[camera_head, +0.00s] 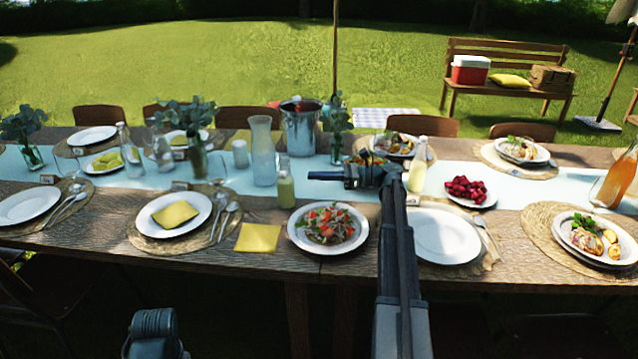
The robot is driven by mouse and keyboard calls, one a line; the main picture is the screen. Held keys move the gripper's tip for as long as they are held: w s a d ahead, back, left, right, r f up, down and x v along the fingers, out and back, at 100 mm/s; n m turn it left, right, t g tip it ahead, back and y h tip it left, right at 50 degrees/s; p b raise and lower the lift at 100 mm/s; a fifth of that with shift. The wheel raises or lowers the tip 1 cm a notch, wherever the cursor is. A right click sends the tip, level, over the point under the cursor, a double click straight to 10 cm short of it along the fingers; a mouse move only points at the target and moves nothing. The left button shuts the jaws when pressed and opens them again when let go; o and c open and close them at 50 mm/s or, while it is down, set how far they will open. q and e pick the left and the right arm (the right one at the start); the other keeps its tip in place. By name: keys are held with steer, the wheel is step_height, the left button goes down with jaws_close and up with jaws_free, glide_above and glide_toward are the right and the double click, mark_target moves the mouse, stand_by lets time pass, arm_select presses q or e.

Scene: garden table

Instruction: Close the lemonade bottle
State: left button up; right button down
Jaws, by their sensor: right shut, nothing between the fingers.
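A small bottle of pale yellow liquid (286,188) stands upright near the table's middle. A similar pale yellow bottle (418,172) with a light top stands to the right, just past my right arm. I cannot tell which is the lemonade bottle, or whether either is closed. My right gripper (316,176) points left above the table, its fingertips a little right of the first bottle's top and apart from it in the picture. It is shut and empty. No separate cap can be made out. A part of my left arm shows at the bottom; its gripper is not visible.
A salad plate (302,246) sits in front of the right gripper. A carafe (263,155) and a metal bucket (299,132) stand behind the first bottle. A yellow napkin (258,238) lies left.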

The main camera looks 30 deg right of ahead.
mark_target(282, 175)
steer(key=shift+w+a+f+b, duration=0.65)
steer(key=shift+a+f+b, duration=0.1)
steer(key=shift+a, duration=0.1)
steer(key=shift+w+a+f+b, duration=0.6)
steer(key=shift+a+f+b, duration=0.15)
steer(key=shift+a, duration=0.1)
steer(key=shift+x, duration=2.15)
steer(key=shift+r, duration=0.1)
steer(key=shift+r, duration=0.2)
steer(key=shift+r+p, duration=0.15)
steer(key=shift+p, duration=0.25)
steer(key=shift+r, duration=0.1)
